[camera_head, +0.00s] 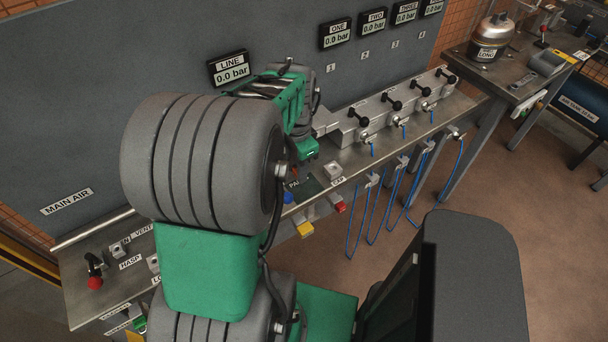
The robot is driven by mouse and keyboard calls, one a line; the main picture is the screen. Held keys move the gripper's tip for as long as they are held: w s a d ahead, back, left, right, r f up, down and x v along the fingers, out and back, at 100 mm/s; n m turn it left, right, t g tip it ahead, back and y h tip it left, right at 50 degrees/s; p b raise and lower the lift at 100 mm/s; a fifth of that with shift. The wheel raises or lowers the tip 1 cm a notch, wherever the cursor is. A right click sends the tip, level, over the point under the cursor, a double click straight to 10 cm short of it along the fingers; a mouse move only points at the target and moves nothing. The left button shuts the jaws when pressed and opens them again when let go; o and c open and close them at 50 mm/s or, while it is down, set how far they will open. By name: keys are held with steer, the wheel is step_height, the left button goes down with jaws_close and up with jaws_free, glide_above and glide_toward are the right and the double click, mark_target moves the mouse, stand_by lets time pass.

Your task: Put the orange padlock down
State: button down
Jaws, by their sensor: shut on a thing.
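My gripper (302,164) is low over the metal bench, at the end of my green and grey arm, and it is shut on the orange padlock (294,172). Only a small orange-brown patch of the padlock shows, between the gripper and my large grey arm joint. The rest of it is hidden. It is just above a bench label (294,185) that starts with "PA"; the rest of that label is covered. I cannot tell whether the padlock touches the bench.
Beside the gripper on the bench are a dark square (312,186) and a silver block (333,171). A silver manifold (385,110) with black-knobbed valves is to the right. Blue hoses (392,205) hang in front.

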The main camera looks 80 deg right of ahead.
steer(key=d+f, duration=0.1)
steer(key=f, duration=0.1)
steer(key=d+f, duration=0.1)
steer(key=d, duration=0.1)
steer(key=d+f, duration=0.1)
steer(key=f, duration=0.1)
steer(key=shift+s+d+f+p, duration=0.15)
steer(key=shift+s+f+p, duration=0.15)
step_height(320, 180, down, 3)
steer(key=shift+r+p, duration=0.2)
steer(key=shift+p, duration=0.3)
steer(key=shift+f, duration=0.35)
steer(key=c, duration=1)
jaws_free()
step_height(320, 180, up, 12)
steer(key=shift+r+b, duration=0.15)
steer(key=shift+b, duration=0.8)
